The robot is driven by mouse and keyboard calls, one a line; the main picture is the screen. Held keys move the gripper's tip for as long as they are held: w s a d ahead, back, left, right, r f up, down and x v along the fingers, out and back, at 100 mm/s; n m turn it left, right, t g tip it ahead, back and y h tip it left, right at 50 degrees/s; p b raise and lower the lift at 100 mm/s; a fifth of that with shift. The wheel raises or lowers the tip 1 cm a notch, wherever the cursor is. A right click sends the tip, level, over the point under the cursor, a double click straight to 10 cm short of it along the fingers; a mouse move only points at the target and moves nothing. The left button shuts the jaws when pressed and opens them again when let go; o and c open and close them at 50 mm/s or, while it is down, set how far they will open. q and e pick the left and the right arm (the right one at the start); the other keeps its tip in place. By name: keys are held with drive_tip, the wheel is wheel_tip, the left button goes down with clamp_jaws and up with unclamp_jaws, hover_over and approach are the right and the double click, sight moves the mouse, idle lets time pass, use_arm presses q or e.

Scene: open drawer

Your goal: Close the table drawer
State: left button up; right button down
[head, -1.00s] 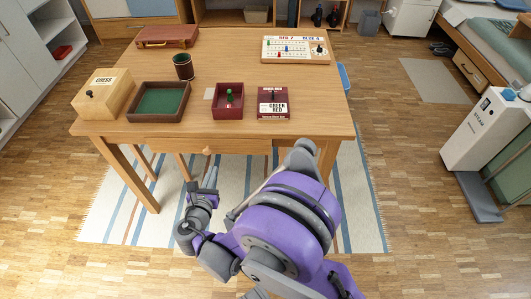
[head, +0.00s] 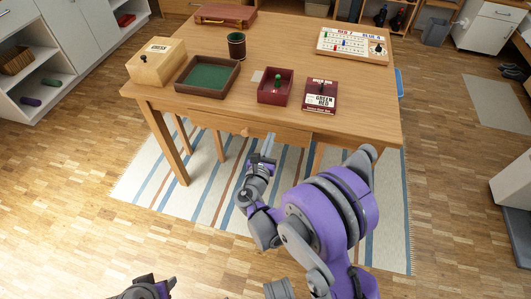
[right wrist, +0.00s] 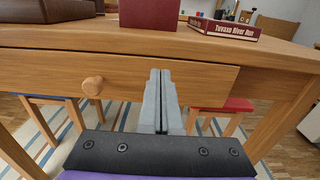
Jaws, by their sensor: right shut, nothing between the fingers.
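The wooden table (head: 300,55) has a drawer (head: 280,135) in its front side with a round wooden knob (head: 245,131). In the right wrist view the drawer front (right wrist: 200,79) spans most of the picture, and the knob (right wrist: 93,86) is left of my fingers. The drawer front appears to stand out from under the tabletop; how far is hard to tell. My right gripper (head: 262,160) is shut and empty, in front of the drawer and right of the knob. Its fingers (right wrist: 161,75) point at the drawer front; contact cannot be told.
On the tabletop are a chess box (head: 157,62), a green-lined tray (head: 180,84), a dark cup (head: 236,45), a red box (head: 262,92), a red-and-white box (head: 320,98) and a score board (head: 352,58). A striped rug (head: 150,180) lies below. Table legs (head: 168,150) flank the drawer.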

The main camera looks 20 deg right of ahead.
sight(275, 127)
use_arm(q)
drive_tip(key=shift+f, duration=0.15)
use_arm(e)
drive_tip(key=shift+x, duration=1.15)
drive_tip(key=x, duration=0.4)
drive_tip(key=shift+w+d, duration=0.25)
drive_tip(key=shift+w, duration=0.1)
use_arm(q)
drive_tip(key=shift+s, duration=0.1)
use_arm(e)
drive_tip(key=shift+r, duration=0.15)
drive_tip(key=shift+s, duration=0.1)
